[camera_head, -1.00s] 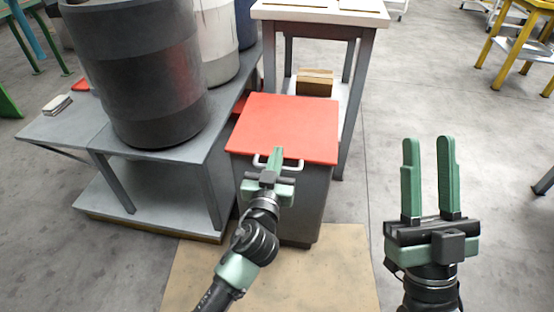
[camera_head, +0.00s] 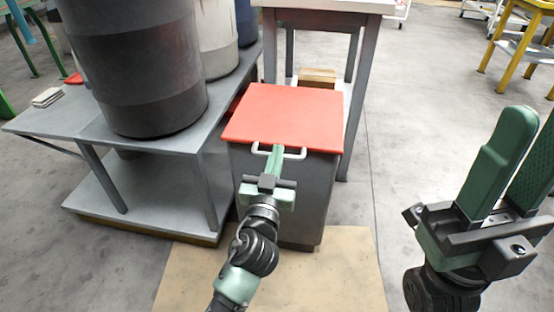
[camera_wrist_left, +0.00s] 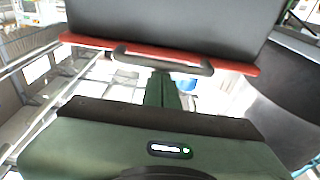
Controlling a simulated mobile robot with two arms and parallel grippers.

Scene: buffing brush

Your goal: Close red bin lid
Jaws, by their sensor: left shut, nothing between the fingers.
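The red bin lid (camera_head: 284,116) lies flat over the top of the grey bin (camera_head: 312,190), and no gap shows between them in the head view. A pale handle (camera_head: 290,152) is at the lid's front edge. My left gripper (camera_head: 276,151) is shut and empty, with its fingertips at the handle; I cannot tell whether they touch it. In the left wrist view the closed fingers (camera_wrist_left: 163,82) reach the handle (camera_wrist_left: 140,58) below the red lid edge (camera_wrist_left: 95,41). My right gripper (camera_head: 528,145) is open and empty at the right, away from the bin.
A grey shelf table (camera_head: 150,150) with a large dark drum (camera_head: 135,70) stands left of the bin. A white-topped table (camera_head: 330,5) stands behind it. A tan mat (camera_head: 320,275) lies in front. The floor to the right is clear.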

